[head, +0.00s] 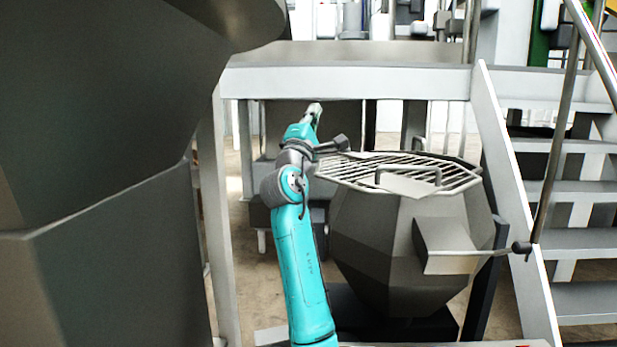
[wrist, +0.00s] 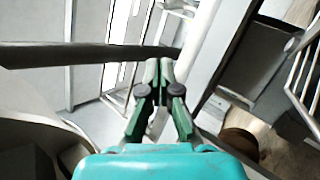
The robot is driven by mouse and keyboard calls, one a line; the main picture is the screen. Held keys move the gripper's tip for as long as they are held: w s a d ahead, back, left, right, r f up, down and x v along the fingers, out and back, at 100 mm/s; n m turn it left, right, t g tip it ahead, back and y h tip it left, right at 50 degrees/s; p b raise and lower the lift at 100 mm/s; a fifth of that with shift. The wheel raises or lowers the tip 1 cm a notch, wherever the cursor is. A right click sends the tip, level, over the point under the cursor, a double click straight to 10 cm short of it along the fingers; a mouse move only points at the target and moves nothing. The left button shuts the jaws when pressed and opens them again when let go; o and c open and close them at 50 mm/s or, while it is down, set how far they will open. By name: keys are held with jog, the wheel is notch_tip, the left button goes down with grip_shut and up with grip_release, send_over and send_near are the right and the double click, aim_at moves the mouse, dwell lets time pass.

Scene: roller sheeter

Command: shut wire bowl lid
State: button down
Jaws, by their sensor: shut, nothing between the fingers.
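The wire bowl lid (head: 455,178) is a grille of light bars with a flat plate and a small handle (head: 410,174). In the head view it lies flat across the top of the grey faceted bowl (head: 385,240), right of my arm. My gripper (head: 314,108) is raised above and to the left of the bowl, apart from the lid, pointing up and away. In the wrist view my gripper (wrist: 160,64) is shut with its green fingertips together and nothing held. I cannot clearly make out the lid in the wrist view.
A large dark grey machine body (head: 110,120) fills the left. A white-edged platform (head: 350,80) stands behind the bowl. Stairs (head: 570,200) with a metal handrail (head: 560,130) rise at the right. A grey box (head: 445,240) with a rod juts from the bowl's front.

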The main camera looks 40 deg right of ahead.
jog(key=w+a+f+m+g+y, duration=0.1)
jog(key=w+a+f+g+y, duration=0.2)
jog(key=f, duration=0.5)
jog(key=a+f+m+g+y, duration=0.1)
jog(key=a+f+y, duration=0.3)
jog(key=f, duration=0.5)
jog(key=w+d+h, duration=0.1)
jog(key=w+d, duration=0.1)
jog(key=d, duration=0.8)
jog(key=shift+w, duration=0.3)
